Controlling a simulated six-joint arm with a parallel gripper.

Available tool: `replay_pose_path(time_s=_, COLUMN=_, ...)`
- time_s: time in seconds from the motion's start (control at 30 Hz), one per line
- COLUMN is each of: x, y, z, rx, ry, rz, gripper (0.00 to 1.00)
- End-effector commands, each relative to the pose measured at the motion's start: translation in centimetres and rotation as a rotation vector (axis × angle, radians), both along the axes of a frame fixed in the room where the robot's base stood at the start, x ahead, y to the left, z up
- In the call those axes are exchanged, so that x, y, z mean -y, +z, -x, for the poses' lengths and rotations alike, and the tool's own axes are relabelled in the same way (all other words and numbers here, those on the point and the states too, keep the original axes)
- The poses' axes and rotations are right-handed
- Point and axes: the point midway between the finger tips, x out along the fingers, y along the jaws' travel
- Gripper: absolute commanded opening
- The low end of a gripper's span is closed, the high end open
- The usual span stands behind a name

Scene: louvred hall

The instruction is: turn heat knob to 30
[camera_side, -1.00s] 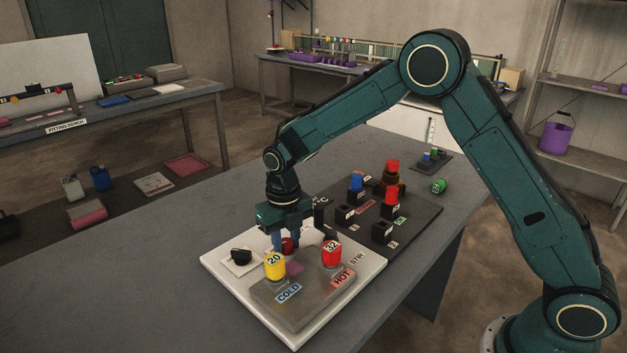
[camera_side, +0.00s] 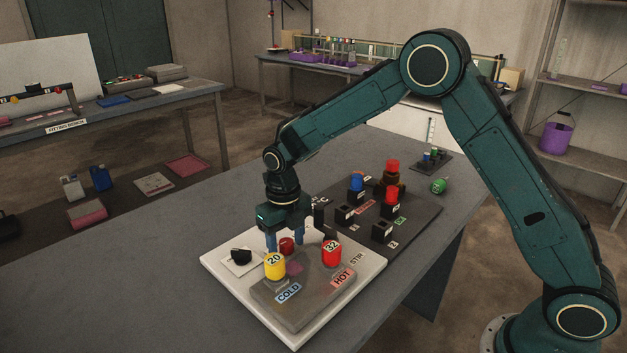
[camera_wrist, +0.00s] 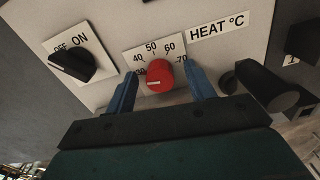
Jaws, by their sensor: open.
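The red heat knob (camera_wrist: 159,75) sits on a white dial plate (camera_wrist: 148,52) whose visible marks include 40, 50, 60 and 70, beside a "HEAT °C" label (camera_wrist: 218,25). The knob's pale pointer line points left in the wrist view, toward the low end of the dial; the mark there is partly hidden. My gripper (camera_wrist: 163,90) is open, with one blue finger on each side of the knob and small gaps between. In the side view my gripper (camera_side: 285,243) is low over the white panel, and the red knob (camera_side: 287,245) shows between its fingers.
A black ON/OFF knob (camera_wrist: 72,64) lies left of the heat knob, and a dark cylindrical post (camera_wrist: 266,86) stands close on the right.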

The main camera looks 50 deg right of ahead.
Motion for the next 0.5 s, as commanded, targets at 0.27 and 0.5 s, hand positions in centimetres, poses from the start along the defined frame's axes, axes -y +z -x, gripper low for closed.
replay_pose_path(time_s=0.27, x=0.0, y=1.2, z=-0.1, rx=0.002, ry=-0.001, rz=0.0, gripper=0.54)
replay_pose_path(time_s=0.5, x=0.0, y=3.2, z=0.0, rx=0.001, ry=-0.001, rz=0.0, gripper=0.54)
